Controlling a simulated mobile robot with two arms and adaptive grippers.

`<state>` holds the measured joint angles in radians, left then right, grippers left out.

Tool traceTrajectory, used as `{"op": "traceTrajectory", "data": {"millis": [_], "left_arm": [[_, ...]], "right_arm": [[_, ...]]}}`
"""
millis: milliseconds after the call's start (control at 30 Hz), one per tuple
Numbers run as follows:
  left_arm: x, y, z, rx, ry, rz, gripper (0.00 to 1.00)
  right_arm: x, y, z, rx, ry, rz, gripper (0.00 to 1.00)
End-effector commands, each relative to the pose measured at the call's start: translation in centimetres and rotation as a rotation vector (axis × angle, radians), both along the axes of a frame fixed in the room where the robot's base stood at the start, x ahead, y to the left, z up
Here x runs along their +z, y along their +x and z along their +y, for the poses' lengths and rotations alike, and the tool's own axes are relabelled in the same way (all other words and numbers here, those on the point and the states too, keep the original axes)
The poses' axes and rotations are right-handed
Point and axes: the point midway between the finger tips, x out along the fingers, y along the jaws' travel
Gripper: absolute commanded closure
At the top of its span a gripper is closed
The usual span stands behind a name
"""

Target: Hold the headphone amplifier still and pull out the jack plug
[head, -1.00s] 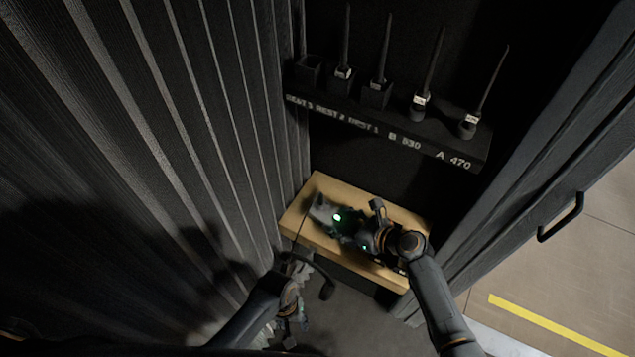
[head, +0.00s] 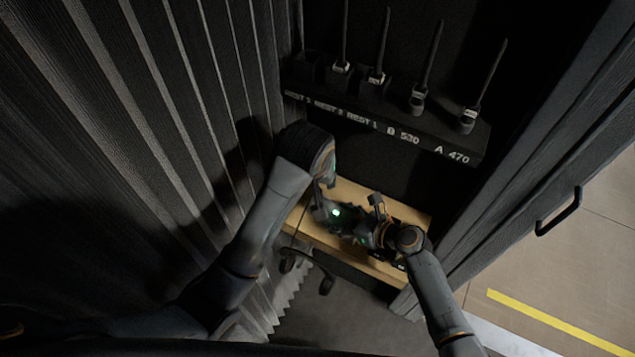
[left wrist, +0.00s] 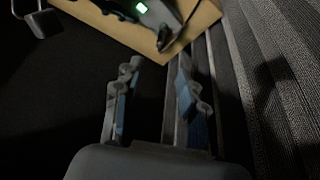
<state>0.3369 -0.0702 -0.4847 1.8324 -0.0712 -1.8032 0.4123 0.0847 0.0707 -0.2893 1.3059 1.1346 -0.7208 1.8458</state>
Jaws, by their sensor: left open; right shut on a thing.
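The headphone amplifier (head: 335,212), small and dark with a lit green light, lies on a wooden shelf (head: 306,235). It also shows at the top of the left wrist view (left wrist: 156,13). My right gripper (head: 354,230) is shut on it from the right; its fingers are hard to make out. My left gripper (left wrist: 157,66) is open and empty, pointing towards the amplifier's left end with a gap between. In the head view my left arm hides part of that end. A dark shape, seemingly the jack plug (left wrist: 164,38), sits at that end near the shelf's edge.
A black cable (head: 299,222) and dark headphones (head: 324,284) hang below the shelf's front. A black rack (head: 390,118) with several antennas is above. A ribbed wall (head: 190,110) stands close on the left, a door with a handle (head: 560,213) on the right.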

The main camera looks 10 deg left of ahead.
Motion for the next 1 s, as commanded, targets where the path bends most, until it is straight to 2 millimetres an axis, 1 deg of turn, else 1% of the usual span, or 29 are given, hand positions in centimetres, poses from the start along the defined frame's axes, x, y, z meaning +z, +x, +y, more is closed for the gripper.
{"op": "traceTrajectory", "data": {"millis": [33, 167, 400, 533, 700, 800, 1000], "left_arm": [[-0.6, 0.2, 0.1, 0.001, 0.003, 0.004, 0.59], [-2.6, 0.9, 0.1, 0.002, 0.005, 0.006, 0.59], [-6.9, 2.7, -0.1, 0.000, 0.003, 0.006, 0.59], [-8.8, 3.4, -0.1, 0.001, 0.002, 0.006, 0.59], [-10.2, 4.1, -0.2, 0.000, 0.001, 0.003, 0.59], [-10.6, 4.3, -0.2, 0.000, 0.001, 0.003, 0.59], [-10.7, 4.3, -0.2, 0.000, 0.001, 0.002, 0.59]], "right_arm": [[-0.5, -0.3, -0.2, 0.001, -0.005, 0.010, 0.74], [-0.5, -0.3, -0.2, 0.001, -0.005, 0.010, 0.74], [-0.6, -0.3, -0.2, 0.002, -0.007, 0.010, 0.74], [-0.6, -0.3, -0.2, 0.002, -0.007, 0.010, 0.74], [-0.6, -0.4, -0.2, 0.002, -0.007, 0.011, 0.74], [-0.6, -0.4, -0.2, 0.002, -0.007, 0.011, 0.74], [-0.6, -0.4, -0.2, 0.002, -0.007, 0.011, 0.74]]}}
